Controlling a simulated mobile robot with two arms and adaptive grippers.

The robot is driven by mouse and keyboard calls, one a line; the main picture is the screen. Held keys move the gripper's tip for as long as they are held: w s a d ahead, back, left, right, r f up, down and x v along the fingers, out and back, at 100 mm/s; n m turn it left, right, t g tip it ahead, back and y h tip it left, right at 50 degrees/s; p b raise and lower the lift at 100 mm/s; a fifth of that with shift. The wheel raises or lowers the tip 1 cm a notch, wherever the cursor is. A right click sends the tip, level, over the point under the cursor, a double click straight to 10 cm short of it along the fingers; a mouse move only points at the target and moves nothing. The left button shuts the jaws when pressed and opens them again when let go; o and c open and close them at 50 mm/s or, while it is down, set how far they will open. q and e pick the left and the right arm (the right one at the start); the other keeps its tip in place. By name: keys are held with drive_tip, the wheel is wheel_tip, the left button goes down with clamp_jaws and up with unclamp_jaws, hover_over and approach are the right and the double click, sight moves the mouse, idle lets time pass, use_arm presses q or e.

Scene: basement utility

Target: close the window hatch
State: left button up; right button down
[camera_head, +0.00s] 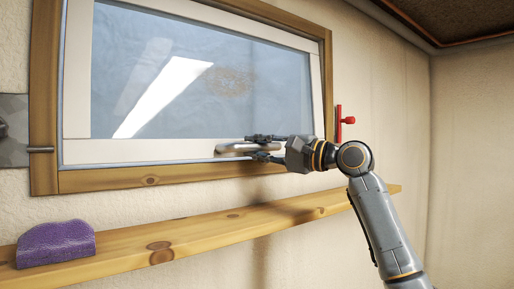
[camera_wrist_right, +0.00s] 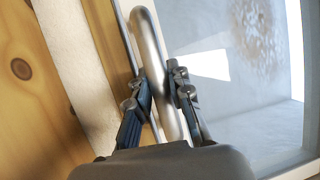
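The window hatch has a pale frame (camera_head: 150,151) around a blue-grey pane (camera_head: 225,90), set in a wooden surround. It lies close to the surround; I cannot tell whether it is fully shut. A metal bar handle (camera_head: 232,149) is on its lower rail; it also shows in the right wrist view (camera_wrist_right: 152,45). My right gripper (camera_head: 262,147) is at the handle, one finger above and one below. In the right wrist view my gripper (camera_wrist_right: 161,88) has the bar between its fingers. I cannot tell whether both fingers press on it. My left gripper is not in view.
A wooden shelf (camera_head: 205,232) runs along the wall below the window, with a purple sponge-like block (camera_head: 57,243) at its left end. A red lever (camera_head: 345,121) sticks out right of the window. A grey metal fitting (camera_head: 14,130) is on the wall at left.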

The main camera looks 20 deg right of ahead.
drive_tip(key=shift+w, duration=0.1)
drive_tip(key=shift+w+a, duration=0.25)
drive_tip(key=shift+w+a+f+t+y+p, duration=0.15)
drive_tip(key=shift+w+p, duration=0.1)
drive_tip(key=shift+w, duration=0.25)
drive_tip(key=shift+w+a+f+t+y+p, duration=0.15)
drive_tip(key=shift+w+p, duration=0.1)
drive_tip(key=shift+w, duration=0.2)
drive_tip(key=c, duration=1.2)
unclamp_jaws()
drive_tip(key=shift+r, duration=0.1)
drive_tip(key=v, duration=1.2)
